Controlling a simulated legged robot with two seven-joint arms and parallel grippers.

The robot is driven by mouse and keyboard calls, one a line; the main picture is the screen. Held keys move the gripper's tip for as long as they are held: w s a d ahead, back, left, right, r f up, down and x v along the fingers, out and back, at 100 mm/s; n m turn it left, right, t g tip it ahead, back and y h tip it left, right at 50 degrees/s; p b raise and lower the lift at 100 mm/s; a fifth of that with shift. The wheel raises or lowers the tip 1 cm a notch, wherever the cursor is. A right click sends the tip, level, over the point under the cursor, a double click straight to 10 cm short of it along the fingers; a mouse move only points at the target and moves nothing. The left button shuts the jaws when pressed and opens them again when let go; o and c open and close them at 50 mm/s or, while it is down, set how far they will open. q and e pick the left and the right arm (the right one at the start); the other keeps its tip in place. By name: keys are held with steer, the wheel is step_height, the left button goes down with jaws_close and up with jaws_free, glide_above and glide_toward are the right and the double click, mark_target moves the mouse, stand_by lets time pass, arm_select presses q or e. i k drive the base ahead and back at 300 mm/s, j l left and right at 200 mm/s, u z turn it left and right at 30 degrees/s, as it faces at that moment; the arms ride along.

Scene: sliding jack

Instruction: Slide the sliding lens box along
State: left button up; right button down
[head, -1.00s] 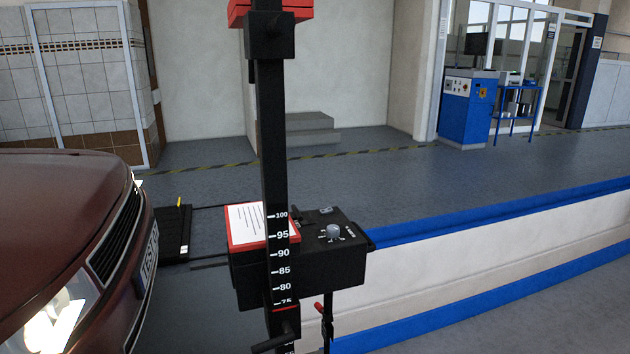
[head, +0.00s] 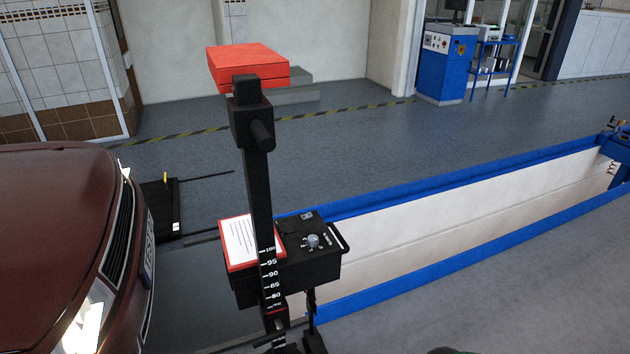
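The sliding lens box (head: 285,282) is a black box on an upright black post (head: 258,190) in the middle of the head view. A grey dial (head: 313,240) and a white sheet with a red border (head: 240,243) are on its top. The post carries a white number scale, and its lower end runs past the front of the box. Neither of my grippers is in view.
A dark red car (head: 60,230) with a lit headlight stands close at the left. A pit with blue edges (head: 470,265) runs to the right behind the box. A blue cabinet (head: 445,65) stands at the back right. Grey floor is clear beyond the pit.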

mark_target(305, 266)
steer(key=i+l+u, duration=0.35)
steer(key=l, duration=0.65)
steer(key=l+u, duration=0.4)
steer(key=l, duration=0.6)
steer(key=l+u, duration=0.35)
steer(key=l, duration=0.7)
steer(key=i+j, duration=0.1)
steer(key=j, duration=0.7)
